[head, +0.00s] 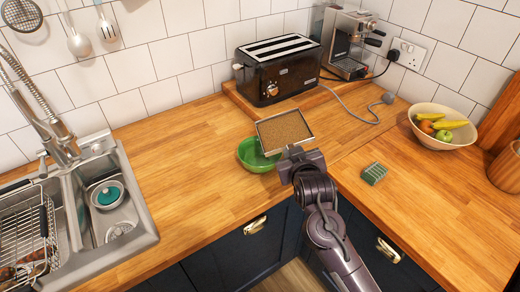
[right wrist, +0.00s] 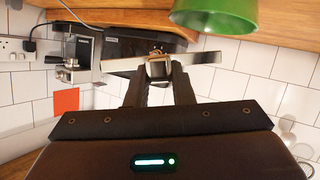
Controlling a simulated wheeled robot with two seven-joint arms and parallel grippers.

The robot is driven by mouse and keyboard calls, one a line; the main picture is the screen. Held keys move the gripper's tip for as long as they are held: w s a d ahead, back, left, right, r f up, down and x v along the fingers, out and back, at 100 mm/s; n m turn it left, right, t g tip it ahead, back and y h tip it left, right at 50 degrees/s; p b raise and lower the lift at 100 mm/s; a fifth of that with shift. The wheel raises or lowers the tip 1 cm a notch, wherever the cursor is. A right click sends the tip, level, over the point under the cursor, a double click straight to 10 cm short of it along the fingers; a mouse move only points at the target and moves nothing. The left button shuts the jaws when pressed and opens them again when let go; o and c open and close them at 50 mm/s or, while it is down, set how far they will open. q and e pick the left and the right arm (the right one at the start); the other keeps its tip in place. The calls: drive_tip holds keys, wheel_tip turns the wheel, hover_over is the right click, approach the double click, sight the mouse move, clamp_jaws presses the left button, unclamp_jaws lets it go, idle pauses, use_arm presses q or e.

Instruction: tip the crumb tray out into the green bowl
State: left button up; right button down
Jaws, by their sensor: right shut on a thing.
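The crumb tray (head: 284,131) is a shallow silver-rimmed rectangle, its floor covered with brown crumbs. My right gripper (head: 293,157) is shut on its near edge and holds it above the counter. In the right wrist view the tray (right wrist: 205,58) shows almost edge-on as a thin silver bar, with my right gripper (right wrist: 158,70) on its middle. The green bowl (head: 250,158) stands on the counter, partly hidden behind the tray's left side; I see no crumbs in its visible part. The bowl (right wrist: 215,14) also shows at the top of the right wrist view. My left gripper is not in view.
A black toaster (head: 280,72) stands on a wooden board behind the tray, beside a coffee machine (head: 347,45). A grey cable (head: 350,97) lies on the counter. A green sponge (head: 374,173) and a fruit bowl (head: 425,112) are right. Counter left of the bowl is clear to the sink (head: 140,215).

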drive_tip(key=shift+a+r+n+h+p, duration=0.3)
drive_tip(key=shift+r+n+p, duration=0.3)
drive_tip(key=shift+p, duration=0.95)
drive_tip(key=shift+s+a+r+t+p, duration=0.1)
drive_tip(key=shift+r+t+p, duration=0.2)
drive_tip(key=shift+p, duration=0.45)
drive_tip(key=shift+a+n+h+p, duration=0.1)
drive_tip(key=shift+n+h+p, duration=0.2)
drive_tip(key=shift+n+h, duration=0.1)
drive_tip(key=shift+f, duration=0.1)
